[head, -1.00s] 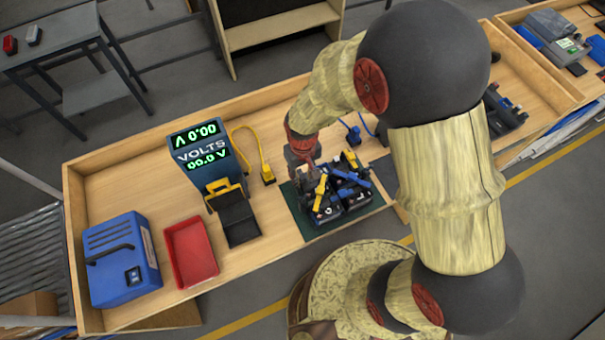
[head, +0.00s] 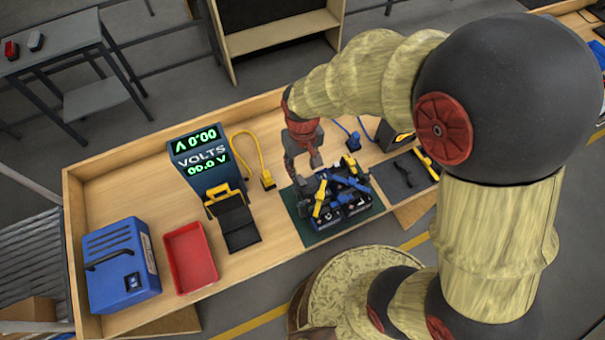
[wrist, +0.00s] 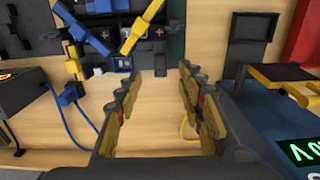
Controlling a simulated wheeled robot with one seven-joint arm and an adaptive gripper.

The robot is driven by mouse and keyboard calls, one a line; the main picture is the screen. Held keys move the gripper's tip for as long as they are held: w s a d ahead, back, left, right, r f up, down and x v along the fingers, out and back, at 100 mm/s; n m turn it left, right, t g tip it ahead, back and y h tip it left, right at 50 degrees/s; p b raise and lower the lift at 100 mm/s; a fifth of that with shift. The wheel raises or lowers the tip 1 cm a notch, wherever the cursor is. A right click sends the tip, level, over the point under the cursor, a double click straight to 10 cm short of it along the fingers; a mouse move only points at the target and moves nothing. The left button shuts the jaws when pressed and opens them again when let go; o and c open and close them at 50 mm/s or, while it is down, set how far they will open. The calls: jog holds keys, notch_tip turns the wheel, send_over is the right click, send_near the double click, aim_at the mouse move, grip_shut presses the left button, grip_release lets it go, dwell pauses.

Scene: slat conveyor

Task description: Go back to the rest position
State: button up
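My gripper (head: 304,174) is raised above the bench, just behind the green mat (head: 312,239) and the dark blocks with blue and yellow clamps (head: 340,203) on it. In the wrist view my gripper (wrist: 158,78) has its two fingers apart, with only bare wood seen between them. It is open and empty. The clamped blocks (wrist: 130,32) show at the top of the wrist view, beyond the fingertips and apart from them.
A voltmeter unit (head: 199,155), a black cradle with a yellow part (head: 237,222), a red tray (head: 190,258) and a blue case (head: 121,264) stand left on the bench. A yellow cable (head: 257,153) lies close by. A dark mat with tools (head: 404,178) is at right.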

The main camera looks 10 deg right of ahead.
jog(key=shift+r, duration=1.55)
jog(key=s+d+r+m+t+b, duration=0.1)
jog(key=s+d+m+t+b, duration=0.2)
jog(key=s+d+b, duration=0.8)
jog(key=d+t+b, duration=0.1)
jog(key=t+b, duration=0.1)
jog(key=b, duration=0.7)
jog(key=shift+s+t, duration=0.3)
jog(key=shift+s, duration=0.1)
